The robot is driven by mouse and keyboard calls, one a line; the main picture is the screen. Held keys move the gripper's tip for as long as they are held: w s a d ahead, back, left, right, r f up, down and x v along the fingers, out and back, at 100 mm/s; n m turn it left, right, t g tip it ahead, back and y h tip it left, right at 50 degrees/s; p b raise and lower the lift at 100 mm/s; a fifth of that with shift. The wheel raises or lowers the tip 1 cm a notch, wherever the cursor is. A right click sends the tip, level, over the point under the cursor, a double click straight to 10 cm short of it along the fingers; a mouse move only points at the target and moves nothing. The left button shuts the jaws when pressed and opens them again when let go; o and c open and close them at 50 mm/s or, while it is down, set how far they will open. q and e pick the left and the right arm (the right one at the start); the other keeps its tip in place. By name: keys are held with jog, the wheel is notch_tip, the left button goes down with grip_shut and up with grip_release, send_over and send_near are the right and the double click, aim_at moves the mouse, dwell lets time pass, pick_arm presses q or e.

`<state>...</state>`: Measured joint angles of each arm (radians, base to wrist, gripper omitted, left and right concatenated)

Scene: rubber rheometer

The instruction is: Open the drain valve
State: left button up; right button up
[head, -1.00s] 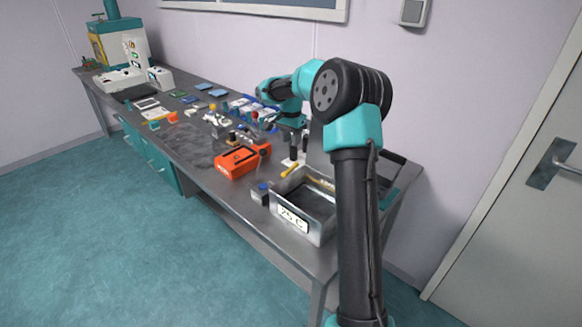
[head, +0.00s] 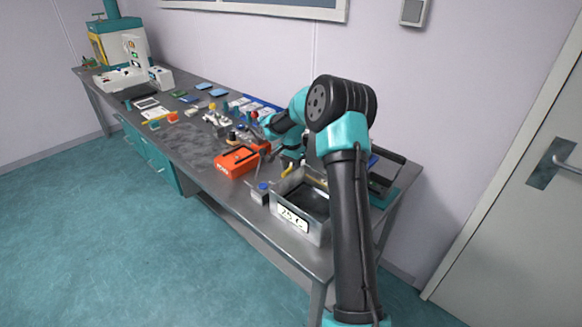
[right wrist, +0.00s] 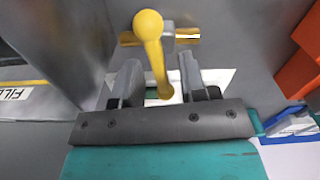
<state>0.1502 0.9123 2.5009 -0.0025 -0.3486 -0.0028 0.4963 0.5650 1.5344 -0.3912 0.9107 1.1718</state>
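The drain valve's yellow lever (right wrist: 154,50) with a round knob shows in the right wrist view, with a brass pipe stub (right wrist: 187,36) behind it. In the head view, a bit of the yellow lever (head: 287,170) shows by the back left corner of the steel bath marked 25 C (head: 318,232). My right gripper (right wrist: 160,66) is open, with one finger on each side of the lever and gaps visible between. My left gripper is not in view.
An orange box (head: 236,161) stands left of the bath. A small blue-topped container (head: 262,190) stands by the bath's left side. Several small tools and parts lie further along the bench. A FILL label (right wrist: 14,94) shows at left in the right wrist view.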

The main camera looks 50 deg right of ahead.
jog(key=shift+c, duration=0.4)
grip_shut()
jog(key=shift+n, duration=0.4)
jog(key=n, duration=0.7)
jog(key=shift+w+n, duration=0.1)
jog(key=shift+n, duration=0.3)
jog(key=n, duration=0.3)
jog(key=shift+a+n, duration=0.1)
jog(key=shift+n, duration=2.4)
